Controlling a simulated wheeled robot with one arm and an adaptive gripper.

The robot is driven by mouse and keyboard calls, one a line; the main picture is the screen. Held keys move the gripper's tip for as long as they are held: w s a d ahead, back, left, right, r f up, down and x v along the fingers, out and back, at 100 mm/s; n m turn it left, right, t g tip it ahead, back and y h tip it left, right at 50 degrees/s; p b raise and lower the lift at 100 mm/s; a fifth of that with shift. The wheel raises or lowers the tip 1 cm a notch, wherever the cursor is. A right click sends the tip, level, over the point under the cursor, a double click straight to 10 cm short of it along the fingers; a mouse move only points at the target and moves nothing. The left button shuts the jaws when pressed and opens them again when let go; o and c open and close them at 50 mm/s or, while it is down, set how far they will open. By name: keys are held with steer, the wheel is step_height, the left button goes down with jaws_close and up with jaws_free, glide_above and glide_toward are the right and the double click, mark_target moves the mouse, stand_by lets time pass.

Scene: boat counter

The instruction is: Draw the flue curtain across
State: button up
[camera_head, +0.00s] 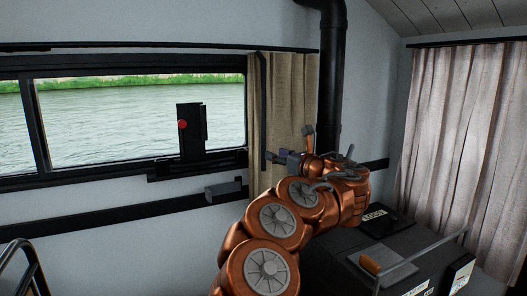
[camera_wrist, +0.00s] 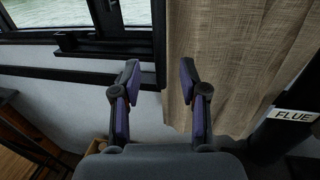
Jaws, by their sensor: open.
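The beige curtain (camera_head: 287,85) hangs gathered at the right end of the window, beside the black flue pipe (camera_head: 332,80). A dark rod (camera_head: 263,105) hangs down along its left edge. In the wrist view the curtain (camera_wrist: 235,60) fills the upper right. A white label reading FLUE (camera_wrist: 294,115) sits on a dark surface at the right. My gripper (camera_head: 288,149) is in front of the curtain's lower part. In the wrist view my gripper (camera_wrist: 158,82) is open with nothing between its fingers. The curtain's left edge shows behind the right finger; contact cannot be told.
The window (camera_head: 120,115) shows water, with a black box with a red button (camera_head: 190,128) before it. A grey box (camera_head: 223,191) is on the rail below. A pale curtain (camera_head: 455,140) hangs at the right.

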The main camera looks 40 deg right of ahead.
mark_target(265, 150)
steer(key=w, duration=0.2)
steer(key=w+p, duration=0.1)
steer(key=w, duration=0.2)
steer(key=w+d+p, duration=0.1)
steer(key=w, duration=0.1)
steer(key=shift+w, duration=0.2)
jaws_close()
stand_by(0.5)
